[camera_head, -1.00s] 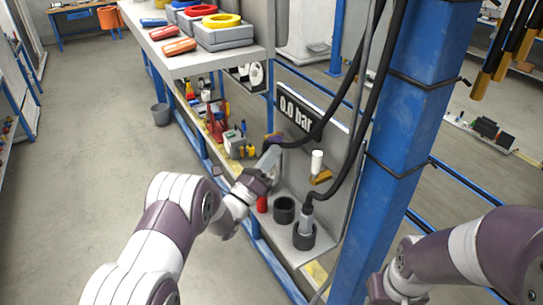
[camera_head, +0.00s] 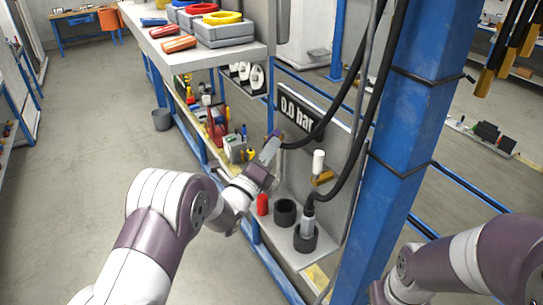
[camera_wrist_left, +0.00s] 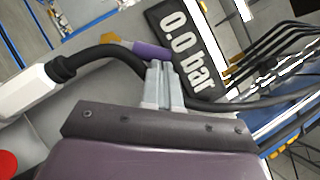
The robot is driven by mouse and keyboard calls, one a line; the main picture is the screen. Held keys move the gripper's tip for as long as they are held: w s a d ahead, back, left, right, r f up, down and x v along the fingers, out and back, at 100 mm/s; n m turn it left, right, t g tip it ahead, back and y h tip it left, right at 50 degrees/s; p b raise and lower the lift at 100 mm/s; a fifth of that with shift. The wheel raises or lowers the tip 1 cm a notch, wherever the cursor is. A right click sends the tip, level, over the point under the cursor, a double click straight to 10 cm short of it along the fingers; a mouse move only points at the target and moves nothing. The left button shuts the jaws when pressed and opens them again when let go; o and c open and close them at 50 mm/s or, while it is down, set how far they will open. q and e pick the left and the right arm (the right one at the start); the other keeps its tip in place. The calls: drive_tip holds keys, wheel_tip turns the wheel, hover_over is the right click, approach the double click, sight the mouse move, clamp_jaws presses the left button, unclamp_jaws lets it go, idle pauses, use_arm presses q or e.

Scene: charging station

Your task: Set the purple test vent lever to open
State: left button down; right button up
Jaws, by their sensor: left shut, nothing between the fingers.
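The purple test vent lever (camera_wrist_left: 150,50) shows in the left wrist view just beyond my left fingertips, with a tan piece at its left end. In the head view only a small purple bit of it (camera_head: 274,134) shows above the fingertips. My left gripper (camera_head: 273,143) is shut and empty, with its tips close to the lever. In the left wrist view its fingers (camera_wrist_left: 161,72) are together; I cannot tell whether they touch the lever. The pressure display (camera_head: 296,106) reads 0.0 bar. My right arm enters at the right, but its gripper is out of frame.
A black hose (camera_wrist_left: 110,52) runs close past the left fingers. A white-handled yellow valve (camera_head: 319,162), black cups (camera_head: 285,212) and a red cylinder (camera_head: 262,205) stand nearby. A blue post (camera_head: 400,130) rises to the right. The floor at left is clear.

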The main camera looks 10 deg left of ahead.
use_arm(q)
drive_tip(key=r+n+y+b, duration=0.1)
drive_tip(key=n, duration=0.1)
drive_tip(key=w+a+r+n+g+y+b, duration=0.1)
drive_tip(key=n, duration=0.1)
drive_tip(key=w+r+n+g+y+b, duration=0.1)
drive_tip(key=n+b, duration=0.1)
drive_tip(key=shift+w+a+r+n, duration=0.2)
drive_tip(key=shift+a+n, duration=0.15)
drive_tip(key=shift+n, duration=0.05)
drive_tip(key=shift+r, duration=0.1)
idle(0.4)
